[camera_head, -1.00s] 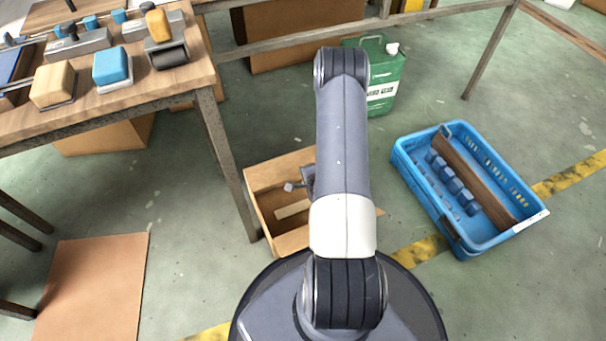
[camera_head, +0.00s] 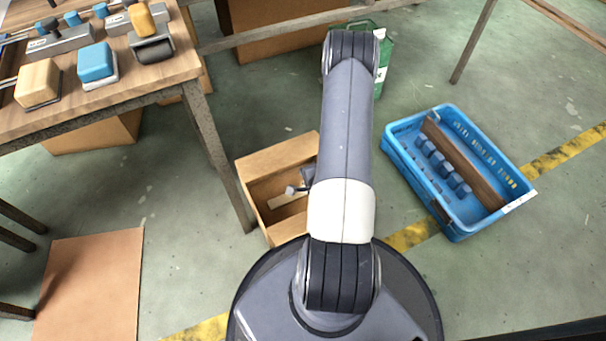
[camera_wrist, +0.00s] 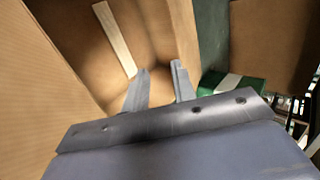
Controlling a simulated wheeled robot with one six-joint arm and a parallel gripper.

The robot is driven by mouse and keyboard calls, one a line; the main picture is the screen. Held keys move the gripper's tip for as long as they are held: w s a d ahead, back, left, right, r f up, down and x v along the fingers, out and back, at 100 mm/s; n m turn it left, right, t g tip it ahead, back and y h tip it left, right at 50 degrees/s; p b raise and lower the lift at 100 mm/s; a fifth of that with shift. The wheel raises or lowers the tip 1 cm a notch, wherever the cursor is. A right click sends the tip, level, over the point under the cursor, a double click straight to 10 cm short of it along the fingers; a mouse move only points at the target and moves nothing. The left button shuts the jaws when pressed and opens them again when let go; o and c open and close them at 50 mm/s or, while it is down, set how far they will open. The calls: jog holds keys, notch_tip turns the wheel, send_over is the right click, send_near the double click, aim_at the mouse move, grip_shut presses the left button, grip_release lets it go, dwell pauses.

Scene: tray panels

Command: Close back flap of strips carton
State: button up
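The strips carton (camera_head: 253,201) stands open on the floor, partly hidden behind my arm in the head view. A pale strip (camera_head: 288,199) lies inside; it also shows in the wrist view (camera_wrist: 114,40). A broad cardboard panel (camera_head: 278,158) slopes along the carton's far side; I take it for the back flap, standing open. My gripper (camera_wrist: 160,70) has its two fingers apart with nothing between them. It is over the carton's opening, beside a cardboard wall (camera_wrist: 184,35). Whether a finger touches the cardboard I cannot tell. In the head view the gripper is mostly hidden by my arm.
A blue crate (camera_head: 462,232) with blue blocks and a brown board is at the right. A workbench (camera_head: 150,88) with its leg close to the carton is at the left. A cardboard sheet (camera_head: 92,285) lies on the floor.

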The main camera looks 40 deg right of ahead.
jog(key=shift+s+a+r, duration=0.1)
jog(key=shift+s+r, duration=0.1)
jog(key=shift+s, duration=0.25)
jog(key=shift+s+a+r, duration=0.1)
jog(key=shift+s+r, duration=0.05)
jog(key=shift+s, duration=0.25)
